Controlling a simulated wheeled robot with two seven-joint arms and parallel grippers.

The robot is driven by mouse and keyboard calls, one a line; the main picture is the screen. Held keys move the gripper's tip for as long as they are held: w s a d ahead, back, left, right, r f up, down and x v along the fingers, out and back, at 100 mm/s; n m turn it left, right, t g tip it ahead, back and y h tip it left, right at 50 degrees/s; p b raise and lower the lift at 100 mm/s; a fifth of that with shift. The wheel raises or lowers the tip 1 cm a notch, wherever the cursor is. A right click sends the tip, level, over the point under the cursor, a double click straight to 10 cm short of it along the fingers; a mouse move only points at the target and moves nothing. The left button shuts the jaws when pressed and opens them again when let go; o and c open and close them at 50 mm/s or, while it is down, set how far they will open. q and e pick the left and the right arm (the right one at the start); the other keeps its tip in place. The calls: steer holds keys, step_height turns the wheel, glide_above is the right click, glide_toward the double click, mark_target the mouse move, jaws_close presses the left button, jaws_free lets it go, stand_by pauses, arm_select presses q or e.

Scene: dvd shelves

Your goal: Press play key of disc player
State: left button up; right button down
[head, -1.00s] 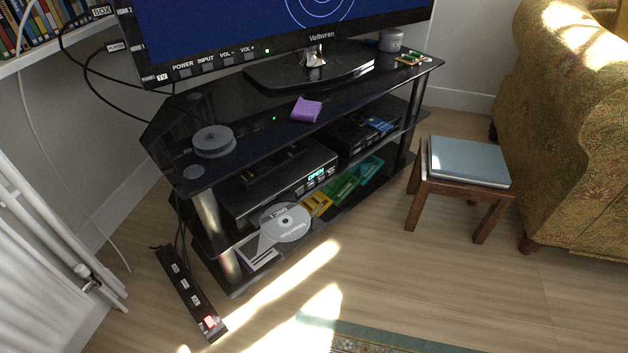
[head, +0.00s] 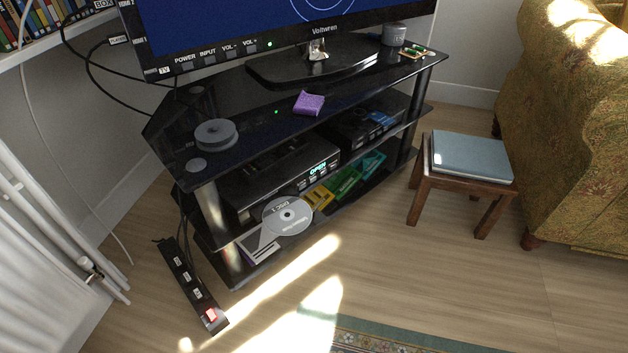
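The black disc player (head: 285,188) sits on the middle shelf of the black TV stand, at its left part. Its front display (head: 318,168) reads OPEN in green. A row of small keys (head: 318,178) runs below the display; their labels are too small to read, so I cannot tell which is play. A grey disc (head: 287,216) marked DISC 1 shows in front of and below the player; whether it lies on an open tray or on the lower shelf I cannot tell. Neither of my grippers is in view.
The TV stand (head: 185,150) has a purple item (head: 308,103) and a grey round object (head: 216,135) on top. A power strip (head: 190,286) with a red switch lies on the floor. A stool (head: 470,160) and armchair (head: 565,150) stand right. Floor in front is clear.

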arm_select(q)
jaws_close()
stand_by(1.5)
